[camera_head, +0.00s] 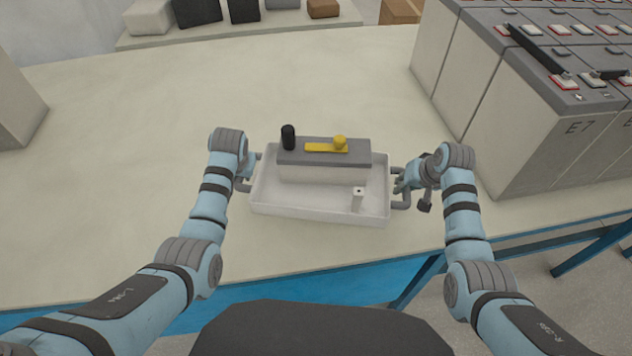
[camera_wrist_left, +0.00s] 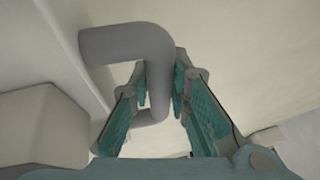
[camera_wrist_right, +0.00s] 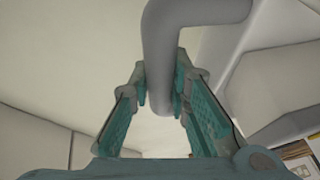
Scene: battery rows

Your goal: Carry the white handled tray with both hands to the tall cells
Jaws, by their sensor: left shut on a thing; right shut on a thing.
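The white handled tray (camera_head: 315,214) is in the middle of the head view, over the light worktop. It holds a grey-topped white block (camera_head: 322,173) with a black cylinder (camera_head: 288,137) and a yellow piece (camera_head: 327,147) on top, and a small white piece (camera_head: 358,197). My left gripper (camera_head: 246,172) is shut on the tray's left grey handle (camera_wrist_left: 135,45). My right gripper (camera_head: 402,178) is shut on its right grey handle (camera_wrist_right: 165,60). The tall cells (camera_head: 550,120) stand in rows to the right. I cannot tell whether the tray touches the worktop.
The worktop (camera_head: 150,100) is clear left of and behind the tray. A shelf (camera_head: 240,32) at the back bears several dark and light boxes. A grey block (camera_head: 15,105) stands at the left edge. The worktop's blue front edge (camera_head: 280,290) runs below my arms.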

